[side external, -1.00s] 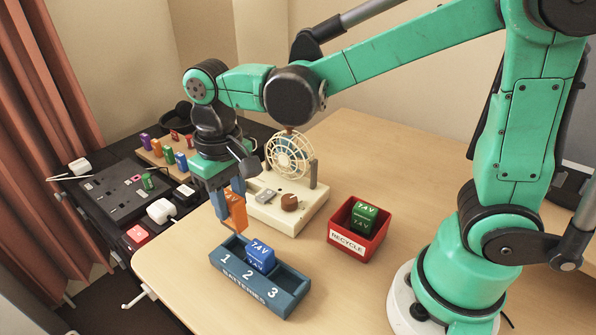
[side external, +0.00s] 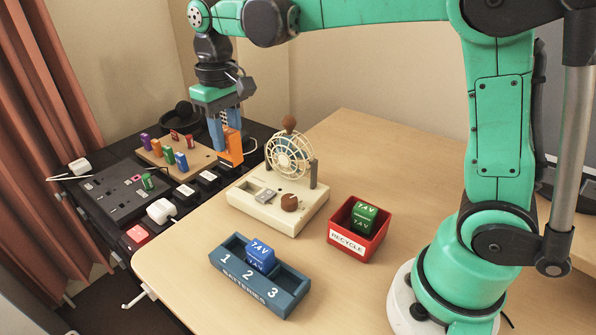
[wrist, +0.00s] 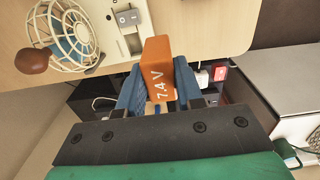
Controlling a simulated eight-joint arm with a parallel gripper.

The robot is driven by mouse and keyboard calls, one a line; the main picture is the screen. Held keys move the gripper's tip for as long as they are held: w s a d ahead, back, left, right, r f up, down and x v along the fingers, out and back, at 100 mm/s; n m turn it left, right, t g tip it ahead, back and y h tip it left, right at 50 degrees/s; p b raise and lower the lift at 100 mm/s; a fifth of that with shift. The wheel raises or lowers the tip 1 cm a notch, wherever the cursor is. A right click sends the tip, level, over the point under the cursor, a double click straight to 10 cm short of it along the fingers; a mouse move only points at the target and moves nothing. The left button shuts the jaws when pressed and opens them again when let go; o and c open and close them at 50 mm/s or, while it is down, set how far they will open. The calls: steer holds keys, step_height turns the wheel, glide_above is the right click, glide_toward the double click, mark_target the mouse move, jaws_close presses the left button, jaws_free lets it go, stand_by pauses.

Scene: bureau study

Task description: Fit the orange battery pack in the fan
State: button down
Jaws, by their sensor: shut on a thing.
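My gripper (side external: 224,148) is shut on the orange battery pack (side external: 231,147) and holds it raised, behind and left of the fan in the side view. In the wrist view the orange pack (wrist: 162,68), marked 7.4V, sits between the blue fingers of my gripper (wrist: 159,92). The fan has a round cream cage (side external: 289,157) with a brown knob on top, and a cream base (side external: 302,212). The base carries a grey part (side external: 265,195) and a brown knob (side external: 289,203). The pack is apart from the fan.
A blue BATTERIES tray (side external: 284,295) holds a blue 7.4V pack (side external: 261,254) around its middle. A red RECYCLE bin (side external: 348,243) holds a green pack (side external: 363,216).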

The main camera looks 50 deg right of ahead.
steer(key=shift+w+d+f, duration=0.35)
steer(key=shift+d+f, duration=0.55)
steer(key=shift+f, duration=0.65)
steer(key=shift+w+d+f, duration=0.4)
steer(key=shift+d+f, duration=0.5)
steer(key=shift+f, duration=0.65)
steer(key=shift+w+d+f, duration=0.35)
steer(key=shift+d+f, duration=0.55)
steer(key=shift+f, duration=0.65)
steer(key=shift+f, duration=1.65)
steer(key=shift+c, duration=1.2)
jaws_free()
step_height(320, 180, up, 7)
steer(key=shift+r, duration=0.1)
